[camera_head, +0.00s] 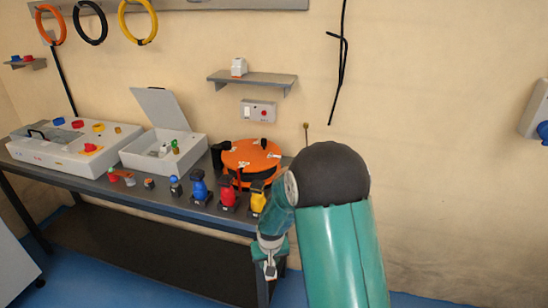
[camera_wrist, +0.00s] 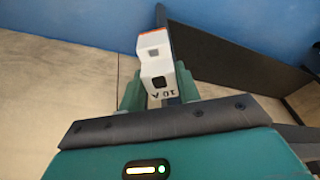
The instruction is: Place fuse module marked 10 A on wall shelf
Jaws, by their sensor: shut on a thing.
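The fuse module marked 10 A (camera_wrist: 155,72) is white with an orange stripe near its far end and a dark square hole. It sits between the teal fingers of my gripper (camera_wrist: 160,91) in the wrist view, its lettering upside down. In the head view my gripper (camera_head: 270,262) hangs low in front of the bench edge, with a small pale piece at its tip. The grey wall shelf (camera_head: 265,79) is higher up on the wall, well above my gripper. A small white module (camera_head: 239,67) stands on its left part; its marking is too small to read.
The bench (camera_head: 150,198) carries a white machine (camera_head: 70,145), an open grey box (camera_head: 165,148), an orange round case (camera_head: 252,158) and several coloured tools along its front edge. A socket box (camera_head: 258,110) is under the shelf. The shelf's right part is bare.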

